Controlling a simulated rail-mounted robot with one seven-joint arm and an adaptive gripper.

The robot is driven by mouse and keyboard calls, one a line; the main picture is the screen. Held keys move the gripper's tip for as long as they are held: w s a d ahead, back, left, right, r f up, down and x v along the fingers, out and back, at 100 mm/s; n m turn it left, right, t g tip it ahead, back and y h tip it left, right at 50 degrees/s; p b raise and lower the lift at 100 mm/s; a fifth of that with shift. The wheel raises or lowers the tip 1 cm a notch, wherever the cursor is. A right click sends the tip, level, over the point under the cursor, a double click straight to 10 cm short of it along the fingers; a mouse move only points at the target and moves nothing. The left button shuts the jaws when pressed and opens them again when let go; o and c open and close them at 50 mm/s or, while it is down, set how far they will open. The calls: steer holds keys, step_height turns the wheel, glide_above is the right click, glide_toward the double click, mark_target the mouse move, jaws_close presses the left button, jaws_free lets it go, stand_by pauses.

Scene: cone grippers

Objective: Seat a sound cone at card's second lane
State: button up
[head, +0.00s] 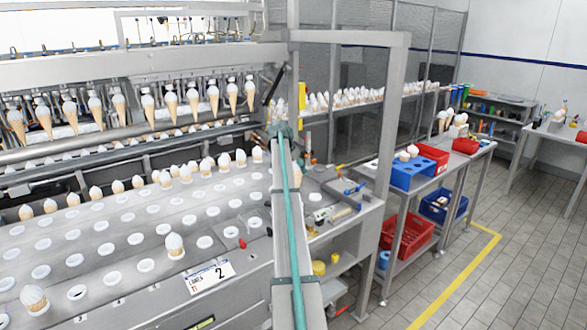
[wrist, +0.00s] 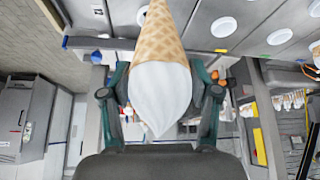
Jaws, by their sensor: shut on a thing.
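My gripper (wrist: 160,72) is shut on a cone (wrist: 160,38) with a tan waffle body and smooth white top. In the wrist view the white top points toward the palm, with a finger on each side. In the head view the held cone cannot be made out clearly. The card (head: 210,277), marked with a large 2, lies at the front edge of the perforated lane plate (head: 120,240). One cone (head: 174,246) stands in the front row just behind the card. Another cone (head: 34,298) stands farther left in that row.
Front-row holes to the right of the card's cone (head: 204,242) are empty. Several cones fill the plate's back row, and more hang from the machine above. A blue holder (head: 408,174) with cones and a red bin (head: 432,158) stand on the right bench.

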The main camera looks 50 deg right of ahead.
steer(key=shift+f+b, duration=2.2)
steer(key=shift+f, duration=4.65)
steer(key=o, duration=0.9)
steer(key=v, duration=1.2)
